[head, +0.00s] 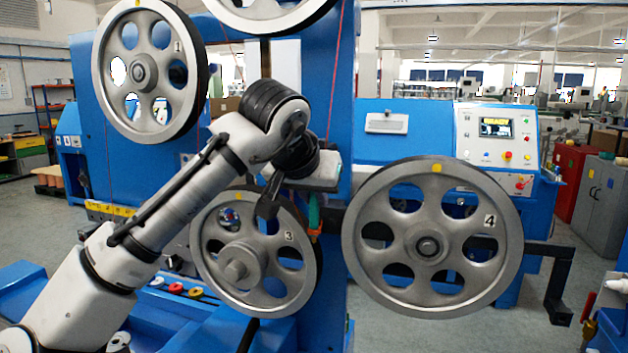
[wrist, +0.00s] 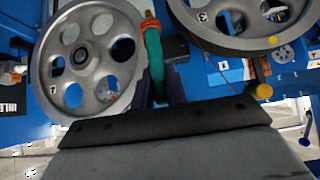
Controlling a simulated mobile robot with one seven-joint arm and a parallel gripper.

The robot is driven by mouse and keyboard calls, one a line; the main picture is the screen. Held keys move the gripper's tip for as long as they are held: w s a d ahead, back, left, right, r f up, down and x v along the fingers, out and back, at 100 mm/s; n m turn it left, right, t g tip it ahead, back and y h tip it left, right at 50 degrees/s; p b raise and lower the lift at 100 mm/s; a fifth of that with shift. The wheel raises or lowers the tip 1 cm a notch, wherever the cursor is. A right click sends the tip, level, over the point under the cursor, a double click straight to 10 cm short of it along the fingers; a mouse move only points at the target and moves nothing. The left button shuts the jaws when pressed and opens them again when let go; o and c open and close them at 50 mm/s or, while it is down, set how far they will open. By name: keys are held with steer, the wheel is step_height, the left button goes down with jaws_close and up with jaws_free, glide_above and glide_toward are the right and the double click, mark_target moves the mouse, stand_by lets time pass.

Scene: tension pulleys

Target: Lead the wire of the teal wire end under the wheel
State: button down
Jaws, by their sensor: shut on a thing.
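The teal wire end (head: 314,211) with its orange collar (head: 316,233) is in my gripper (head: 291,207), between wheel 3 (head: 209,270) and wheel 4 (head: 365,200) in the head view. In the wrist view my gripper (wrist: 158,92) is shut on the teal wire end (wrist: 153,52); the orange collar (wrist: 149,24) is at its far end. One wheel (wrist: 112,84) is close on its left there, and another wheel (wrist: 228,42) is at upper right. A thin red wire (head: 336,70) runs down from above behind my wrist; where it meets the teal end is hidden.
Wheel 1 (head: 105,60) is at upper left and another wheel (head: 270,14) is at the top. The blue machine frame (head: 341,110) stands behind. A dark bracket (head: 557,290) sticks out right of wheel 4. Open floor (head: 400,335) lies below wheel 4.

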mark_target(315, 241)
steer(key=f+b, duration=0.2)
steer(key=s+f+b, duration=0.1)
steer(key=f+b, duration=0.1)
steer(key=f, duration=0.1)
steer(key=f+b, duration=0.2)
steer(key=f, duration=0.1)
steer(key=shift+s+b, duration=0.35)
steer(key=shift+d, duration=0.1)
